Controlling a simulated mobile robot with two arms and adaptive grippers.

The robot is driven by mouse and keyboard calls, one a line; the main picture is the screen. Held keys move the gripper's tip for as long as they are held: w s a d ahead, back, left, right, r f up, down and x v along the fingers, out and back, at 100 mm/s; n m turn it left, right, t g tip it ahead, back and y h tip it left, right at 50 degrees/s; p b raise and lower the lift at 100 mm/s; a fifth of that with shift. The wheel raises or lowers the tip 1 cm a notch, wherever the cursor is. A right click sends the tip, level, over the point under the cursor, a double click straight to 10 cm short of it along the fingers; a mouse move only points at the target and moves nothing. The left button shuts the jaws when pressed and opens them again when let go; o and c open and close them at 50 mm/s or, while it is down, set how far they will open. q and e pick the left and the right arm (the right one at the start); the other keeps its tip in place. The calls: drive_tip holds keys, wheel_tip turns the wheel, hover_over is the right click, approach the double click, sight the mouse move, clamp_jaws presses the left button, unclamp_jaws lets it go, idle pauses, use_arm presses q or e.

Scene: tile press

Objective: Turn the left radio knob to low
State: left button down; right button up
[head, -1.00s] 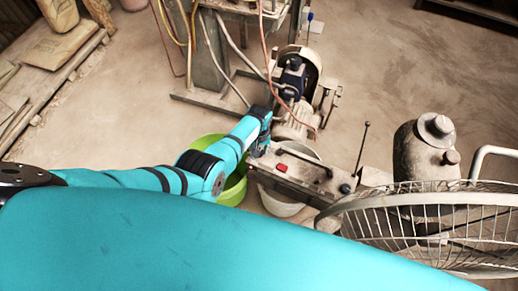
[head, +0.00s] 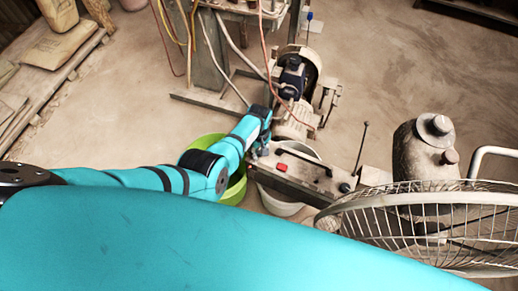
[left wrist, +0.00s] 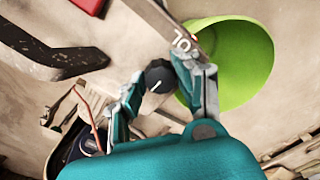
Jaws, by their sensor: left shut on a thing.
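The radio (head: 300,184) is a worn grey box with a red button (head: 281,167), a dark handle, an antenna and a dark right knob (head: 345,187). Its left knob is hidden behind my left gripper (head: 261,149) in the head view. In the left wrist view the left knob (left wrist: 160,76) is black with a white pointer line, beside partly visible white lettering on the radio. My left gripper (left wrist: 162,80) has its two fingers shut on this knob, one on each side. My right gripper is not in view.
A green tub (head: 235,188) and a whitish tub (head: 272,203) are below the radio. A motor-like machine (head: 295,85) stands behind it. A wire fan cage (head: 440,230) and a grey bottle-shaped tank (head: 420,160) are at the right. Open floor lies at the upper right.

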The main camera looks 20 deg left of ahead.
sight(259, 151)
use_arm(q)
drive_tip(key=c, duration=0.9)
unclamp_jaws()
drive_tip(key=shift+c, duration=0.2)
drive_tip(key=shift+r, duration=3.75)
